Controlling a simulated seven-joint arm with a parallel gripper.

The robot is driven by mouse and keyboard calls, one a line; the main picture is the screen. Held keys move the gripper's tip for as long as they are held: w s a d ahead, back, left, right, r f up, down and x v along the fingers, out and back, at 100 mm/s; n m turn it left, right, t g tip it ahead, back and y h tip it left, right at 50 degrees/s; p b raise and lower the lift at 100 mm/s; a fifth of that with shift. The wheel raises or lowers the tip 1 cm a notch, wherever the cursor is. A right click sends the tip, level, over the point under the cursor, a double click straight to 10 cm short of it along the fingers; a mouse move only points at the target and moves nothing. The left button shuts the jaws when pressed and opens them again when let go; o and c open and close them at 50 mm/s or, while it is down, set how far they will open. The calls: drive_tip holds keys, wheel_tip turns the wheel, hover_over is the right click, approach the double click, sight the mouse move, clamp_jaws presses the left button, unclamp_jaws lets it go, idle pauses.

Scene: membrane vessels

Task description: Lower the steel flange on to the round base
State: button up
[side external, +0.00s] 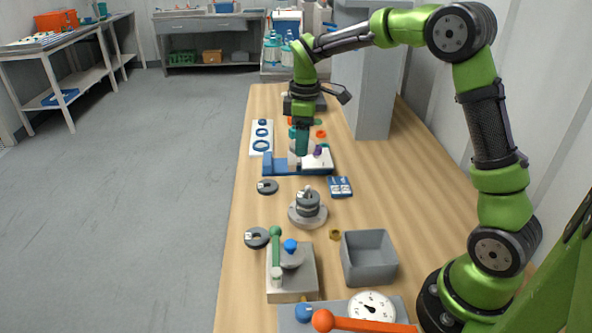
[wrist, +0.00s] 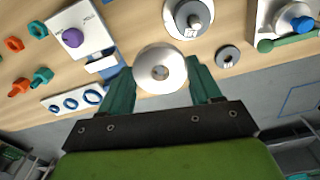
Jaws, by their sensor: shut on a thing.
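In the side view my gripper (side external: 302,150) points straight down near the blue and white fixture; the flange is hard to make out there. What seems to be the round base (side external: 310,222) is a grey disc with a dark stepped stack on it, nearer the camera. In the wrist view this base (wrist: 177,20) is at the top, apart from the flange. The flange's underside is hidden.
A blue and white fixture (side external: 322,160) with a purple knob is close to my gripper. Grey numbered rings (side external: 267,187) lie left. A grey bin (side external: 369,258) and a block with a green handle (side external: 276,255) stand nearer the camera. Bare wood lies at right.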

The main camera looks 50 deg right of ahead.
sight(308, 186)
drive_tip(key=s+a+n, duration=0.1)
drive_tip(key=s+a, duration=0.1)
drive_tip(key=s, duration=0.1)
drive_tip(key=s+a+n, duration=0.1)
drive_tip(key=shift+s+a+f+n, duration=0.3)
drive_tip(key=shift+f, duration=0.05)
drive_tip(key=shift+s+a+f, duration=0.1)
drive_tip(key=shift+s+f, duration=0.15)
drive_tip(key=shift+f, duration=4.05)
drive_tip(key=o, duration=1.3)
wheel_tip(308, 186, up, 17)
